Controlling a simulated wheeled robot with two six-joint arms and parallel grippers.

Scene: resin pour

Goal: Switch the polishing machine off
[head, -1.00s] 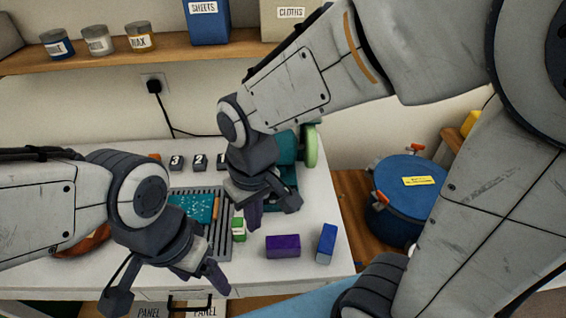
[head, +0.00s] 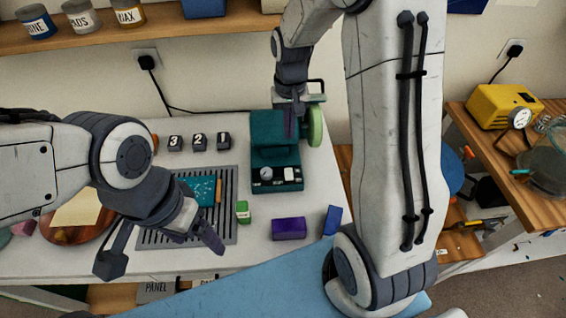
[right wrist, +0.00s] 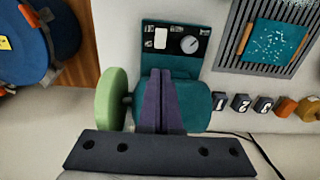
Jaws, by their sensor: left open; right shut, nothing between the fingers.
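The teal polishing machine (head: 276,158) stands on the white table, with a green wheel (head: 315,126) on its right side. Its front panel has a round dial (head: 266,174) and a white switch (head: 290,174); the right wrist view shows the dial (right wrist: 189,45) and switch (right wrist: 161,38) too. My right gripper (head: 290,132) is shut and empty, over the machine's body behind the panel; its purple fingers (right wrist: 161,74) point toward the panel in the wrist view. I cannot tell whether they touch the machine. My left gripper (head: 163,255) is open and empty near the table's front edge.
A slatted rack (head: 228,180) holds a teal board (head: 198,190). A green block (head: 242,211), purple block (head: 289,228) and blue block (head: 332,219) lie in front of the machine. Numbered blocks (head: 198,142) stand left of it. A blue drum (right wrist: 40,40) is beside the table.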

